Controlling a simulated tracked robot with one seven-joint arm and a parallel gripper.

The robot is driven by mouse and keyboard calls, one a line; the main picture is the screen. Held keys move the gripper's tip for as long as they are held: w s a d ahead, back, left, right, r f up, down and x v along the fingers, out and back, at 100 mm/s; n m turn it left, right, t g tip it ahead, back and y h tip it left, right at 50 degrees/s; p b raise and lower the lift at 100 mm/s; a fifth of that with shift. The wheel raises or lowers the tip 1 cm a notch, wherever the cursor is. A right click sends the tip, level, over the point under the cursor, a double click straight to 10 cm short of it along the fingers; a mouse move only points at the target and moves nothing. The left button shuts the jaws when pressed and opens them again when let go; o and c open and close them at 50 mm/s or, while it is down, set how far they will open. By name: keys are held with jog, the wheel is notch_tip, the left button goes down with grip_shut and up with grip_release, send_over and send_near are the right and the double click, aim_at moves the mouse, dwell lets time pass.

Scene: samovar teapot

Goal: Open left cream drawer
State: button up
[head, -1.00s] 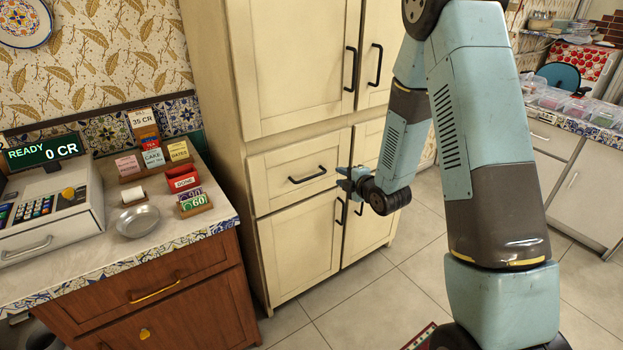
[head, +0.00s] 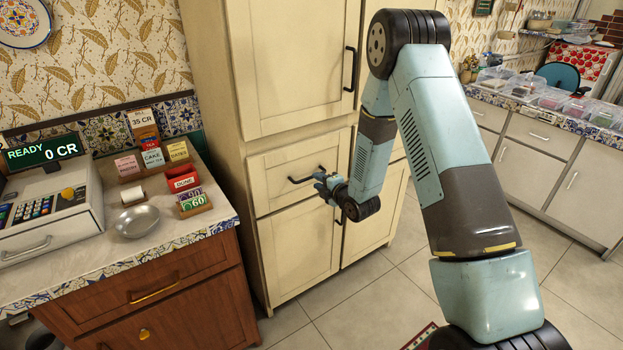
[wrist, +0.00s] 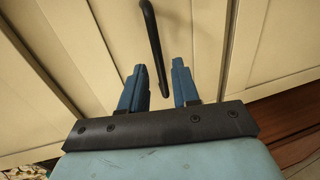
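The left cream drawer (head: 268,187) is in the middle of a tall cream cabinet in the head view and looks closed. Its black bar handle (head: 300,180) runs sideways across its front. My gripper (head: 323,183) is at the right end of this handle. In the wrist view my gripper (wrist: 159,66) is open, with its two blue fingers apart. A black handle (wrist: 152,35) comes down from the top, and its lower end shows between the fingers. I cannot tell whether the fingers touch it. My arm hides much of the cabinet's right side.
Cream doors with an upright black handle (head: 350,70) are above the drawer, and a lower door (head: 300,250) is below. A wooden counter (head: 170,290) with a cash register (head: 50,215) and metal dish (head: 138,221) stands left. Tiled floor (head: 410,280) is clear to the right.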

aim_at(311, 178)
jog(key=shift+x, duration=2.6)
jog(key=shift+d, duration=0.1)
grip_shut()
jog(key=shift+f, duration=0.1)
